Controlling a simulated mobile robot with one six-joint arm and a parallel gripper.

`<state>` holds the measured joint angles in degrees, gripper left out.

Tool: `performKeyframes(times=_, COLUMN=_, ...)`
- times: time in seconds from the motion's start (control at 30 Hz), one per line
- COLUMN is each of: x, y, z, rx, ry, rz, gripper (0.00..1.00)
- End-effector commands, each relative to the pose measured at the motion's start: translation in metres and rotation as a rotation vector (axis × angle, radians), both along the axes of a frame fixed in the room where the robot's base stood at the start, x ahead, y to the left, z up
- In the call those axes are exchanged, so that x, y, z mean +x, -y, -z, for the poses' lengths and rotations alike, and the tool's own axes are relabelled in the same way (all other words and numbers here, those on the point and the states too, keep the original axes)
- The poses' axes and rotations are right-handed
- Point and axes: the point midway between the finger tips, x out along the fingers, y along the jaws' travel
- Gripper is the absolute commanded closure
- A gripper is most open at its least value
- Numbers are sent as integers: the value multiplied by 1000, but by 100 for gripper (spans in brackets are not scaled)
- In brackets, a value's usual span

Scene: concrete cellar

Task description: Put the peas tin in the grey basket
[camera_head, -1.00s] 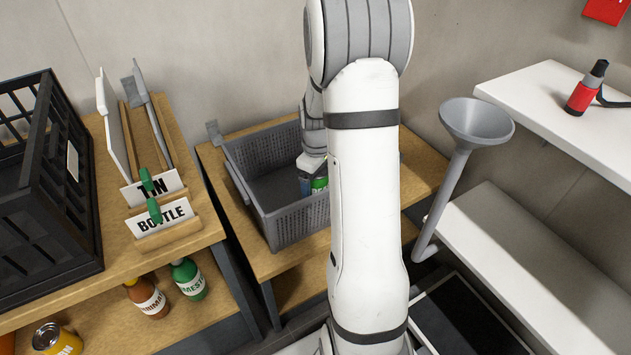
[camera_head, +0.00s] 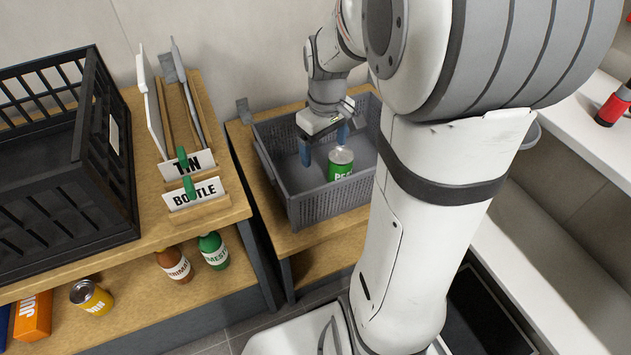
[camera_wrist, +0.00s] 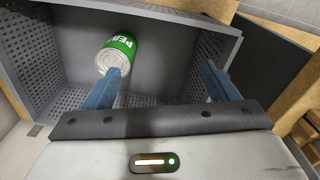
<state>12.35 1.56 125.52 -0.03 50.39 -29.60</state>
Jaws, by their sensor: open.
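The peas tin (camera_head: 341,170), green with a silver lid, is inside the grey basket (camera_head: 305,207) and looks upright in the head view. Its base is partly hidden by the basket's front wall. The tin (camera_wrist: 121,46) also shows in the wrist view, against the basket's inside (camera_wrist: 75,40). My gripper (camera_head: 324,146) is open and empty over the basket, its two blue fingers apart. In the wrist view the left finger overlaps the tin's lid edge, and I cannot tell whether they touch. The gripper (camera_wrist: 162,82) has bare basket floor between its fingertips.
A black crate (camera_head: 110,190) and a rack with TIN (camera_head: 190,165) and BOTTLE (camera_head: 194,193) signs stand on the left wooden shelf. Bottles and a yellow tin (camera_head: 91,298) are on the level below. A white shelf (camera_head: 575,150) is at the right.

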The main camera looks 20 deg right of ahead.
Motion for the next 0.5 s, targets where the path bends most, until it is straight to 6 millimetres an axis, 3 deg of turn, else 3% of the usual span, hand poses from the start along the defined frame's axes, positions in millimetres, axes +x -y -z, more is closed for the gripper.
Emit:
performKeyframes(times=0.1, x=-44, y=-36, z=-14, rx=5, ry=28, rz=97, gripper=19)
performKeyframes(times=0.2, x=-76, y=-55, z=-18, rx=14, ry=45, rz=176, gripper=19)
performKeyframes(times=0.33, x=-106, y=-70, z=-18, rx=24, ry=58, rz=252, gripper=19)
performKeyframes(times=0.5, x=-121, y=-81, z=-17, rx=30, ry=63, rz=295, gripper=19)
